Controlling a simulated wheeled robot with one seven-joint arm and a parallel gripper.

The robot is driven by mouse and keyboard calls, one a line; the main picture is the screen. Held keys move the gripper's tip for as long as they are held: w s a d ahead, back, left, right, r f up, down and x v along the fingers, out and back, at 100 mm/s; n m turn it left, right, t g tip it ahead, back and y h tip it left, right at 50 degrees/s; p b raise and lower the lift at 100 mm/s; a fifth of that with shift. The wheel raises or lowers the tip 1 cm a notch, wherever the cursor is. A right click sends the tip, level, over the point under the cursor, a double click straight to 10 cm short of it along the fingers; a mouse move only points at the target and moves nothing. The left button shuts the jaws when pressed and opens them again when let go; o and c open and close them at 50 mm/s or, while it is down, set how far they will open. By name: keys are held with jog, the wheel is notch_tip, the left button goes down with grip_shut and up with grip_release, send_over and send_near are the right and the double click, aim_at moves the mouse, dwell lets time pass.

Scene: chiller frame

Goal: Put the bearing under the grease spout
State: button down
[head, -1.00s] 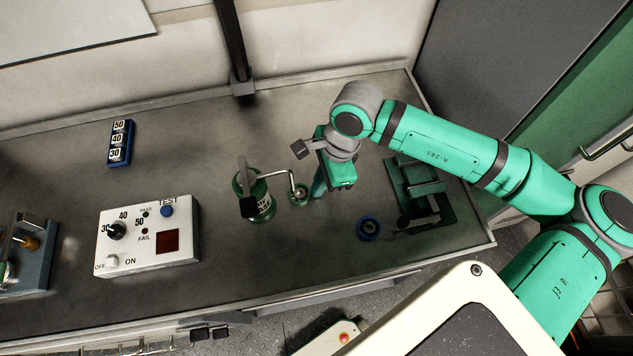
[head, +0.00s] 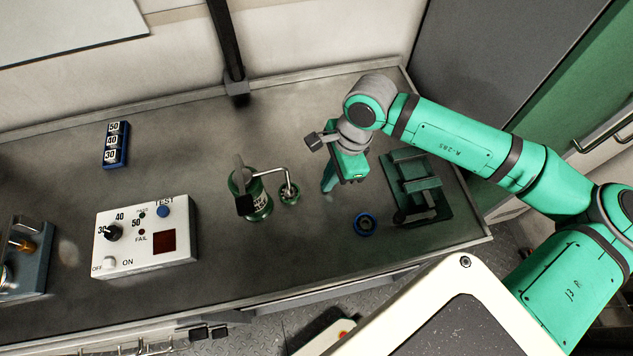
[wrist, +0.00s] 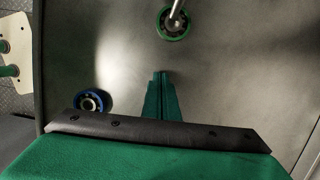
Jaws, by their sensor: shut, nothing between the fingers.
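A green-rimmed bearing (head: 289,194) lies on the bench directly below the tip of the grease spout (head: 270,172), which bends out from a green grease canister (head: 256,203). In the wrist view the green bearing (wrist: 174,34) shows at the top, with the spout tip (wrist: 176,12) over its middle. A second, blue-rimmed bearing (head: 365,224) lies flat on the bench; it also shows at lower left in the wrist view (wrist: 92,101). My gripper (head: 327,186) is shut and empty, to the right of the green bearing and apart from it. Its closed fingers (wrist: 161,76) point at bare bench.
A green fixture (head: 418,187) stands right of my gripper. A white test box (head: 146,237) with knob and buttons stands left of the canister, and a blue numbered block (head: 116,145) lies behind it. The bench between gripper and spout is clear.

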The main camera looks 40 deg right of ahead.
jog(key=v, duration=0.9)
jog(key=shift+w+a+r, duration=0.2)
jog(key=shift+r, duration=0.2)
